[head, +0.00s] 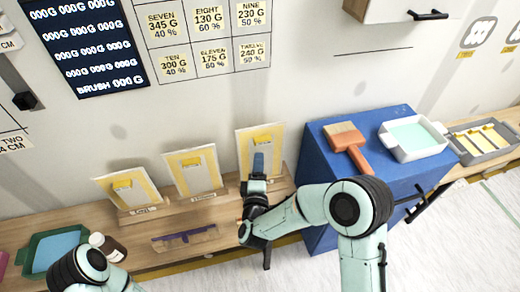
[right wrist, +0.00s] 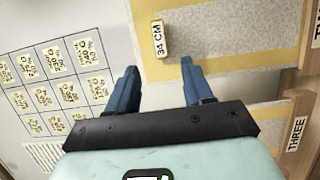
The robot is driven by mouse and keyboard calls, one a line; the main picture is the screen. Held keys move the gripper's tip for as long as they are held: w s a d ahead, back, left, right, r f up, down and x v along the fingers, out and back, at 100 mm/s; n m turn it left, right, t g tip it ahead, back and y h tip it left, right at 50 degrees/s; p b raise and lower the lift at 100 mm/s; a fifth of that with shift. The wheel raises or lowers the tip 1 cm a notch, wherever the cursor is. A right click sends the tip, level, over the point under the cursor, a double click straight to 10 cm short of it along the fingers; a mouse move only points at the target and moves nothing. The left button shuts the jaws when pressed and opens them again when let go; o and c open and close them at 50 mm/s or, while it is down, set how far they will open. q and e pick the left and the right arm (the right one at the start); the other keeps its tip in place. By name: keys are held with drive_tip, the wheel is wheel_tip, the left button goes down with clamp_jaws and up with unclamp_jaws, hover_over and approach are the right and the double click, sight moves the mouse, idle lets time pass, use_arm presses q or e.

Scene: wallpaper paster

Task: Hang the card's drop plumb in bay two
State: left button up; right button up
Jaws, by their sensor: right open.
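Three wallpaper drops with yellow tags lean on wooden stands: a left one (head: 128,188), a middle one (head: 192,172) and a right one (head: 246,150). My right gripper (head: 259,165) is upright in front of the right drop. In the right wrist view my right gripper (right wrist: 160,80) is open and empty, its fingers facing a speckled drop (right wrist: 230,45) with a yellow border and a "34 CM" tag (right wrist: 158,40). My left gripper is out of view.
A blue cabinet (head: 320,165) at right carries an orange-handled brush (head: 347,145) and a white tray (head: 412,155). A level-like tool (head: 184,238), a bottle (head: 107,247) and a green tray (head: 28,252) are on the bench. A stand label (right wrist: 297,135) reads "THREE".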

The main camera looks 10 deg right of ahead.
sight(260, 144)
drive_tip(key=x, duration=0.8)
drive_tip(key=shift+w+d, duration=0.1)
drive_tip(key=shift+w, duration=0.2)
clamp_jaws()
drive_tip(key=shift+r+p, duration=2.6)
drive_tip(key=shift+r, duration=0.9)
